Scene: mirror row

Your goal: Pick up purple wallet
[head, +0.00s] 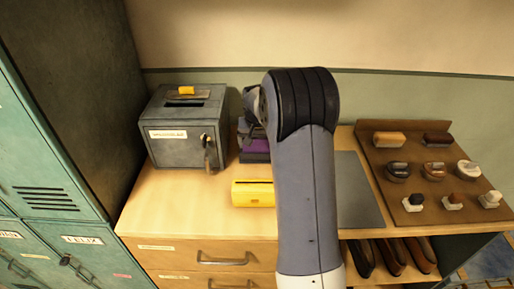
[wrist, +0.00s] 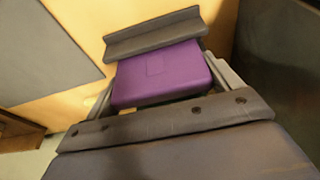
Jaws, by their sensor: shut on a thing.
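The purple wallet (wrist: 162,74) fills the space between the two dark grey jaws of my gripper (wrist: 165,80) in the wrist view. The jaws are shut on it, one along its far edge and one along its near edge. In the head view, a small purple part of the wallet (head: 256,146) shows left of my arm, just right of the grey metal box. My arm hides its right side. I cannot tell whether it touches the wooden top or is held above it.
A grey metal box (head: 185,135) with keys in its door stands close left of the wallet. A yellow case (head: 252,194) lies in front. A grey mat (head: 357,195) and a brown rack (head: 421,165) of brushes and tins are to the right. Teal lockers (head: 45,150) stand at the left.

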